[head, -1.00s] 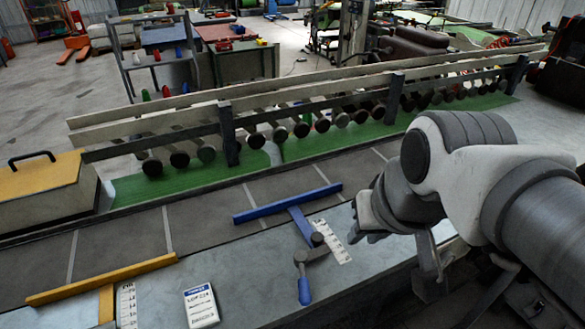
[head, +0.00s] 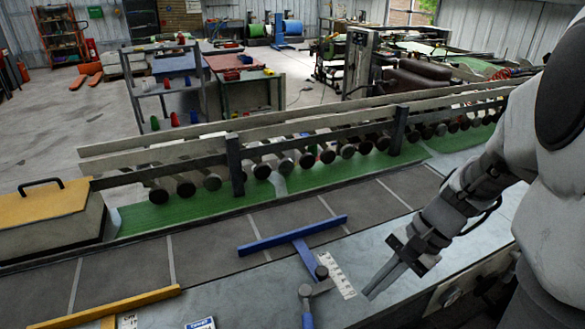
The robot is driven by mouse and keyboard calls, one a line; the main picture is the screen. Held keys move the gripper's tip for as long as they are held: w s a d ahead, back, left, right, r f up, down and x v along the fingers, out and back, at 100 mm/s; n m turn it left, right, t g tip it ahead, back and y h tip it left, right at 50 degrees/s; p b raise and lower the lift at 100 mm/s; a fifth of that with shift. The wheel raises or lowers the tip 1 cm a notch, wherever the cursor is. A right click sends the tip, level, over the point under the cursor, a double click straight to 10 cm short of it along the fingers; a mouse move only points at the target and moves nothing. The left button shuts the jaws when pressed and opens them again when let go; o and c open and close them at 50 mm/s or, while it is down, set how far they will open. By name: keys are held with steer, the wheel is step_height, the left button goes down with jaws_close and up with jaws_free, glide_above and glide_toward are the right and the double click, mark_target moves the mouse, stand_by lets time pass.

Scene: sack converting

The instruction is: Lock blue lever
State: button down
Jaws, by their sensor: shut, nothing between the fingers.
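The blue lever (head: 307,319) is at the bottom of the head view, cut off by the frame edge. Its grey clamp joint (head: 320,280) sits on the table beside the stem of the blue T-shaped guide (head: 292,234). A white scale strip (head: 336,274) lies just right of the stem. My gripper (head: 371,294) is shut and empty, its fingers pointing down and left. In the picture it is to the right of the clamp and lever, apart from both.
A yellow guide bar (head: 110,305) and a white label card (head: 200,324) are at the lower left. A roller rail (head: 240,165) runs behind the dark conveyor belt (head: 215,250). A yellow-lidded box (head: 42,205) stands at left.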

mark_target(346, 323)
steer(key=w+d+f+m+t+y, duration=0.1)
steer(key=d+f+m+y, duration=0.3)
steer(key=f+m, duration=0.3)
steer(key=shift+w+d+f+p, duration=0.2)
steer(key=shift+d+f+p, duration=0.15)
steer(key=shift+f, duration=0.3)
steer(key=x, duration=1)
steer(key=shift+s+a, duration=0.1)
steer(key=shift+a, duration=0.15)
steer(key=shift+a+r+p, duration=0.2)
steer(key=shift+a+p, duration=0.15)
steer(key=shift+a, duration=0.2)
steer(key=shift+a+r+p, duration=0.2)
steer(key=shift+a+p, duration=0.1)
steer(key=shift+a, duration=0.9)
steer(key=shift+a, duration=0.1)
steer(key=shift+m, duration=0.3)
